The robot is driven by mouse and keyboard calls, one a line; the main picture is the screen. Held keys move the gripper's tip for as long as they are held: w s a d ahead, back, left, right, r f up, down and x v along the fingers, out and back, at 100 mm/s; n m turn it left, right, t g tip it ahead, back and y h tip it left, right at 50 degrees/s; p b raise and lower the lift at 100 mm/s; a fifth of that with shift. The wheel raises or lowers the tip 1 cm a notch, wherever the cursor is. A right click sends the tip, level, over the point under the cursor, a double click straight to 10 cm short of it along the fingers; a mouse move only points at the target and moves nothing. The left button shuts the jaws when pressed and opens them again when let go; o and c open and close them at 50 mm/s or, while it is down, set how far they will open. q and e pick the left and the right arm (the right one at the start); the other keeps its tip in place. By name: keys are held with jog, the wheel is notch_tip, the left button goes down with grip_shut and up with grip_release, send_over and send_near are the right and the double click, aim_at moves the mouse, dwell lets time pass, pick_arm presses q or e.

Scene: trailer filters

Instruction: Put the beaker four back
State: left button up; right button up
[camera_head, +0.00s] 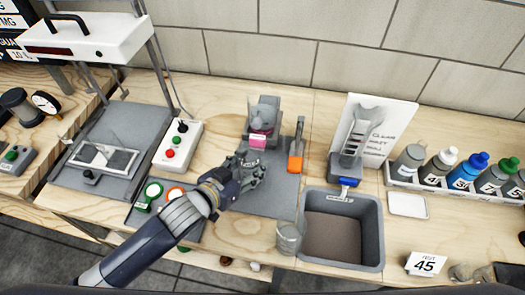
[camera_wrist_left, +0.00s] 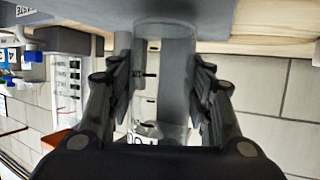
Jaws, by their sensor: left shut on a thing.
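My left gripper (camera_head: 248,168) reaches over the grey mat in the middle of the workbench. In the left wrist view its two fingers (camera_wrist_left: 166,100) are shut on a clear beaker (camera_wrist_left: 165,65), one finger on each side. The beaker has dark markings, and I cannot read a number four on it. In the head view the held beaker is hard to make out against the gripper. Another clear beaker (camera_head: 289,238) stands near the bench's front edge, just left of the grey bin. My right gripper is not in view.
The grey bin (camera_head: 375,230) stands right of the mat (camera_head: 282,203). Several bottles (camera_head: 435,168) stand in a rack at right.

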aim_at(255, 156)
pick_arm(q)
jog(key=shift+w+d, duration=0.85)
jog(key=shift+w, duration=0.3)
jog(key=shift+w+d+r+p, duration=0.1)
jog(key=shift+w+d+p, duration=0.1)
jog(key=shift+w+d, duration=0.3)
jog(key=shift+w+d+r+p, duration=0.1)
jog(key=shift+w+d+p, duration=0.15)
jog(key=shift+w, duration=0.3)
jog(key=shift+w+d+f, duration=0.15)
jog(key=shift+w+f, duration=0.05)
jog(key=shift+f, duration=0.25)
jog(key=shift+w+d+f, duration=0.1)
jog(key=shift+w+f, duration=0.05)
jog(key=shift+f, duration=0.4)
jog(key=shift+s+a, duration=0.1)
